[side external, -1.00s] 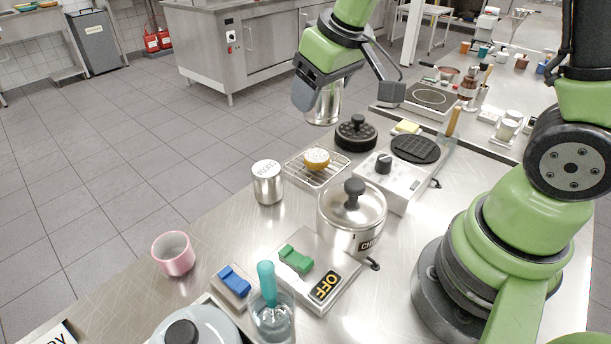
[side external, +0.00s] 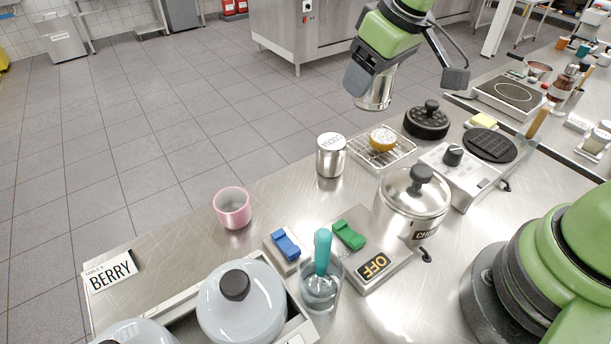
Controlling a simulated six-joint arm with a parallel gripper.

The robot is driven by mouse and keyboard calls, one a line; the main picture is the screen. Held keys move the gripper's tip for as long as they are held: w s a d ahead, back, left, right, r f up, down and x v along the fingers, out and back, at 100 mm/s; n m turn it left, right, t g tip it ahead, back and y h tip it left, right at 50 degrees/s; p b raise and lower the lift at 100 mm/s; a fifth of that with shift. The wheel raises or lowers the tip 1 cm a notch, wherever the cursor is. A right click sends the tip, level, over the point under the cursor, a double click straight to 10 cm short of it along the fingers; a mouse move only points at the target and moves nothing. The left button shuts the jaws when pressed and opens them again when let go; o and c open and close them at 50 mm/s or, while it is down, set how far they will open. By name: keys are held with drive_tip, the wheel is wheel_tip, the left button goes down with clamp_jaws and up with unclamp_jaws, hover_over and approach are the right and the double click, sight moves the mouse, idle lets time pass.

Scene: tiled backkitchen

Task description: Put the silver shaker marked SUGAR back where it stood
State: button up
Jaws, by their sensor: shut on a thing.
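My gripper (side external: 374,72) is shut on a silver shaker (side external: 376,96) and holds it raised, roughly upright, at the far side of the steel counter (side external: 185,262). No lettering shows on the held shaker, and its top is hidden by the gripper. A second silver shaker (side external: 330,160) stands on the counter, lower left of the gripper in the picture. It has dark lettering on its lid that I cannot read surely.
A wire rack (side external: 398,159) with a round yellow-brown item (side external: 382,138) lies below the held shaker in the picture. Bare counter surrounds the cup.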

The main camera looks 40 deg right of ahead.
drive_tip(key=w+a+f+n, duration=0.2)
drive_tip(key=a+f, duration=0.1)
drive_tip(key=f, duration=0.1)
drive_tip(key=w+a+f+n+y, duration=0.1)
drive_tip(key=w+a+f+n, duration=0.1)
drive_tip(key=a+f, duration=0.2)
drive_tip(key=w+a+f+n+g+y, duration=0.1)
drive_tip(key=w+a+f+n, duration=0.1)
drive_tip(key=f, duration=0.3)
drive_tip(key=shift+w+a+f+n, duration=0.15)
drive_tip(key=shift+a+n, duration=0.25)
drive_tip(key=shift+a, duration=0.4)
drive_tip(key=shift+f, duration=2.2)
drive_tip(key=shift+f, duration=0.15)
drive_tip(key=o, duration=1.1)
